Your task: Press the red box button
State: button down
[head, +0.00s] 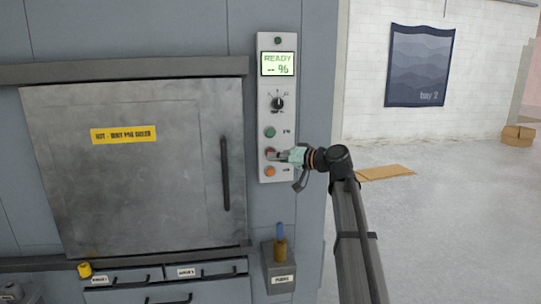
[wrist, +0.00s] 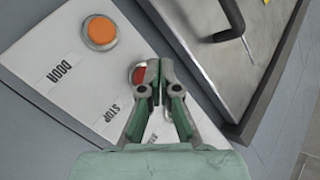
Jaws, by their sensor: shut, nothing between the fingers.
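The red button (head: 270,152) sits on the white control panel (head: 265,98), between a green button above and an orange button below. In the wrist view the red button (wrist: 139,74) is partly hidden by my gripper (wrist: 157,78), beside a "STOP" label. My gripper is shut and empty, and its fingertips overlap the button's right side in that view. In the head view my gripper (head: 281,156) reaches the panel from the right at the button's height. I cannot tell whether the fingertips touch the button.
The orange button (wrist: 100,32) near the "DOOR" label and a green button (head: 270,132) are close by. A dark knob (head: 278,103) and a screen reading "READY" (head: 278,64) are higher up.

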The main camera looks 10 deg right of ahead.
dwell(0.3)
jog(key=s, duration=0.5)
dwell(0.4)
dwell(0.5)
